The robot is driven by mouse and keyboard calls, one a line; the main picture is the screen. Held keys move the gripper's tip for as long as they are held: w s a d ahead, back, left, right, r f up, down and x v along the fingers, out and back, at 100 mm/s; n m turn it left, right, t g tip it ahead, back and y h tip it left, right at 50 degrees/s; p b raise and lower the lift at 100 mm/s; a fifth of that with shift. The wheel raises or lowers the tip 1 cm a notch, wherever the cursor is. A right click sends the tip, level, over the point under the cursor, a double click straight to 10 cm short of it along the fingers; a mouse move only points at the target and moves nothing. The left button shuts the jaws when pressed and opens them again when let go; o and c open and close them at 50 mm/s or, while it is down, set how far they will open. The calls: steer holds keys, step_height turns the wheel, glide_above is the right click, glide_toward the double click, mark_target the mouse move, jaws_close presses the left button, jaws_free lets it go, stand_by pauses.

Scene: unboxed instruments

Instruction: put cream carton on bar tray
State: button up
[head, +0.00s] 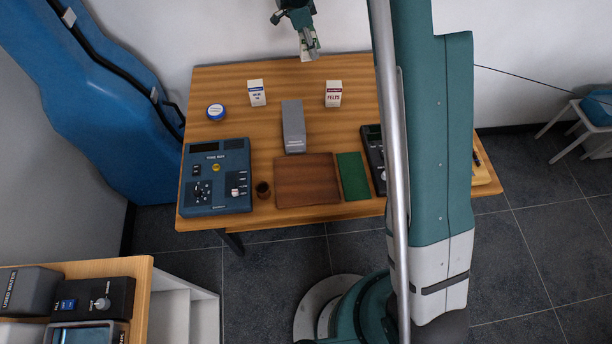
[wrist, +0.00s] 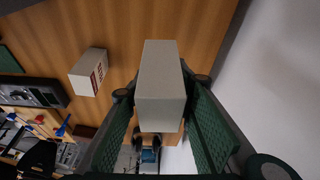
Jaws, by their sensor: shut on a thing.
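A pale, cream-coloured carton (wrist: 160,90) fills the middle of the wrist view, between the green finger pads of my gripper (wrist: 160,110). My gripper (head: 309,44) is shut on this carton (head: 313,43), which hangs at the table's far edge in the head view; its label is not readable. The bar tray appears to be the flat, brown, square wooden piece (head: 307,182) at the near middle of the table. It looks empty and lies well away from the gripper, toward the near edge.
Two white cartons, one blue-labelled (head: 257,93) and one marked FELTS (head: 333,93), stand on the table (head: 225,82). A grey box (head: 293,127) stands just behind the tray. A green mat (head: 353,175), blue device (head: 215,178) and small brown cup (head: 262,190) flank it.

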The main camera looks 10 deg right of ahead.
steer(key=s+a+b, duration=0.1)
steer(key=s+a, duration=0.1)
steer(key=s, duration=2.1)
steer(key=s+a+b, duration=0.1)
steer(key=s+a, duration=0.1)
steer(key=s, duration=2.1)
steer(key=shift+a+m, duration=0.15)
steer(key=shift+m, duration=0.25)
steer(key=shift+f+b, duration=0.95)
steer(key=shift+f, duration=2)
steer(key=shift+f+b, duration=0.5)
steer(key=shift+f, duration=1.55)
steer(key=shift+f, duration=0.25)
steer(key=o, duration=0.9)
